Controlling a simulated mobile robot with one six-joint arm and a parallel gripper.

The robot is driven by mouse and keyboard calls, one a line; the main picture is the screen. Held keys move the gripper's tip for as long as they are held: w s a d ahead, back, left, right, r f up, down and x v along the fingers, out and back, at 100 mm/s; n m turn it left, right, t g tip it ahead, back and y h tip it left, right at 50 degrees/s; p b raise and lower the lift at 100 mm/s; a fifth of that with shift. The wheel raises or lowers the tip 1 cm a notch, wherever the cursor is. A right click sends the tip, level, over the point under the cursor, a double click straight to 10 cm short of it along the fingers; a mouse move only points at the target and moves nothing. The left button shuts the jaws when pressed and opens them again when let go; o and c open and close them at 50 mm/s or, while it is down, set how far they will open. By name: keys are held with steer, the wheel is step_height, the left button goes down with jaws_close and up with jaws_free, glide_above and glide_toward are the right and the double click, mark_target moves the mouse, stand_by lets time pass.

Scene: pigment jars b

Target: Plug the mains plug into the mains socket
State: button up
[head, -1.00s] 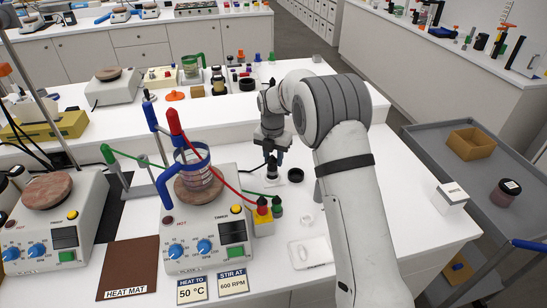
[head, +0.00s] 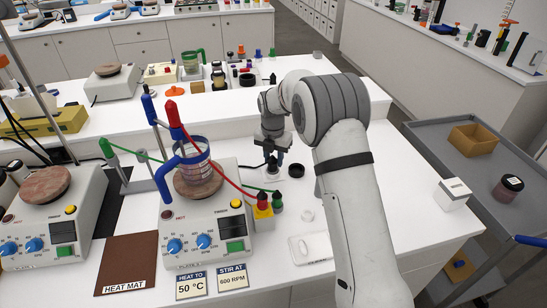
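My gripper (head: 273,152) points down over the white bench, past the stirrer. A small black piece that looks like the mains plug (head: 272,164) shows at its fingertips, with a dark cable running off to its left. The fingers are too small in view to tell whether they are closed on it. A white square with a dark round middle, apparently the mains socket (head: 296,171), lies on the bench just right of the black piece, apart from it. Whether the black piece touches the bench is unclear.
A hotplate stirrer (head: 205,235) carrying a beaker (head: 197,172) stands left, with red and green leads running to green- and red-capped terminals (head: 270,203). A white ring (head: 306,214) and a white dish (head: 313,247) lie in front. A raised shelf (head: 215,105) runs behind.

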mark_target(273, 157)
steer(key=o, duration=0.5)
step_height(273, 157, up, 8)
steer(key=shift+s+a+f+b, duration=0.1)
steer(key=shift+f+b, duration=0.1)
steer(key=shift+b, duration=0.45)
